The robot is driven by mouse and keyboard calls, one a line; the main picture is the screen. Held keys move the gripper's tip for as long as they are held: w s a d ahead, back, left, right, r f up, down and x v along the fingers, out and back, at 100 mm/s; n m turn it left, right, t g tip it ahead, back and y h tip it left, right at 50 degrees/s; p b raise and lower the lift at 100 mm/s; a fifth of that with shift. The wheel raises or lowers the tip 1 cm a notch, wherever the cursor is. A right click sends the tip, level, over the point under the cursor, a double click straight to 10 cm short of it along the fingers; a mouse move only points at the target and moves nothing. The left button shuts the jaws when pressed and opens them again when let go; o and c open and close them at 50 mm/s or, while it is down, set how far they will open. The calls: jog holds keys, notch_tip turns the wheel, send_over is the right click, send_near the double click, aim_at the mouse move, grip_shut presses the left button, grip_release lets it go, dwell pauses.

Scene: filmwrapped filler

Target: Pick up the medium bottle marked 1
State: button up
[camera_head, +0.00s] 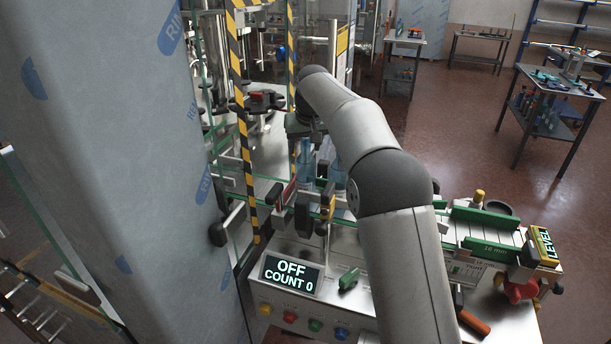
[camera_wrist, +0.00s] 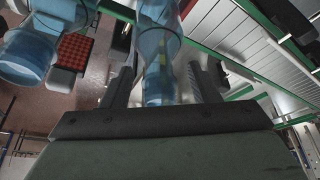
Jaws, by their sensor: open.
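A clear blue bottle (camera_wrist: 158,70) stretches between the two fingers of my gripper (camera_wrist: 160,76) in the wrist view. The jaws are open, with a finger on each side, and I cannot tell if either touches it. A second blue bottle (camera_wrist: 28,52) lies off to the left in the wrist view. In the head view, two blue bottles (camera_head: 305,156) (camera_head: 337,174) stand on the conveyor, partly hidden by my arm. My gripper (camera_head: 302,124) is mostly hidden near their tops. No number mark is readable on any bottle.
A control panel (camera_head: 291,273) reads "OFF COUNT 0". Green conveyor rails (camera_head: 486,218) run right. A film-wrapped column (camera_head: 110,130) stands close on the left, near striped yellow-black posts (camera_head: 241,120). Tables (camera_head: 550,85) stand farther back on open red floor.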

grip_shut()
jog(key=shift+r, duration=0.1)
